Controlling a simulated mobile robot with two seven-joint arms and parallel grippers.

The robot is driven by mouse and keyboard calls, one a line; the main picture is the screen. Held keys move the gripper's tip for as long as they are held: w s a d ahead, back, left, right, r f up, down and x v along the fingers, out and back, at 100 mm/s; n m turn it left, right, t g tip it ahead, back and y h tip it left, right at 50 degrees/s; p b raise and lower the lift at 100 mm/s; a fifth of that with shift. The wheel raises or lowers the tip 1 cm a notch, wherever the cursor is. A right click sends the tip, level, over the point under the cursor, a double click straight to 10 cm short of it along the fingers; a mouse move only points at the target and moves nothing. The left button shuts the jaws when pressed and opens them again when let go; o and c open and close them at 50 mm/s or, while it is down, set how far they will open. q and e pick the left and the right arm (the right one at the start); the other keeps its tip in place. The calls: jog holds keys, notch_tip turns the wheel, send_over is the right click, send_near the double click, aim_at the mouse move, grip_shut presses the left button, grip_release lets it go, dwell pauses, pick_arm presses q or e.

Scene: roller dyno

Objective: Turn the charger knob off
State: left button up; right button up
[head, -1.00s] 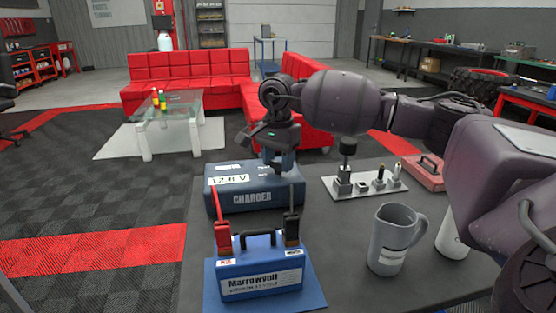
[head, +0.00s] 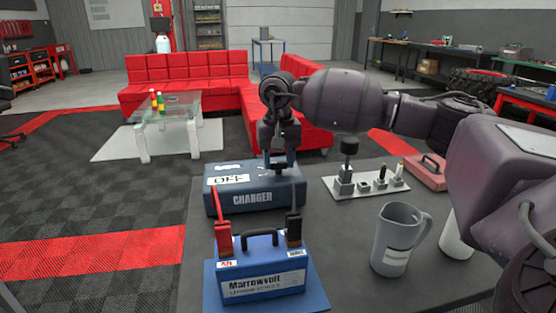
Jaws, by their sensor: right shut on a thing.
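The blue charger (head: 225,200) stands at the back of the dark table, with a white display (head: 229,180) that appears to read "OFF". My right gripper (head: 282,163) comes down from above onto the right part of the charger's top. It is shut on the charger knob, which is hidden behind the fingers. A blue battery (head: 262,279) stands in front of the charger. A red clamp (head: 223,238) and a black clamp (head: 293,230) sit on its top. My left gripper is not in view.
A grey mug (head: 397,240) stands right of the battery, with a white cup (head: 455,237) beside it, partly behind my right arm. A light tray (head: 365,188) with several small parts lies right of the charger.

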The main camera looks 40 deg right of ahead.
aim_at(278, 162)
jog(key=shift+n, duration=0.3)
jog(key=o, duration=0.9)
notch_tip(278, 162, up, 11)
jog(key=shift+f+p, duration=0.1)
jog(key=shift+p, duration=0.9)
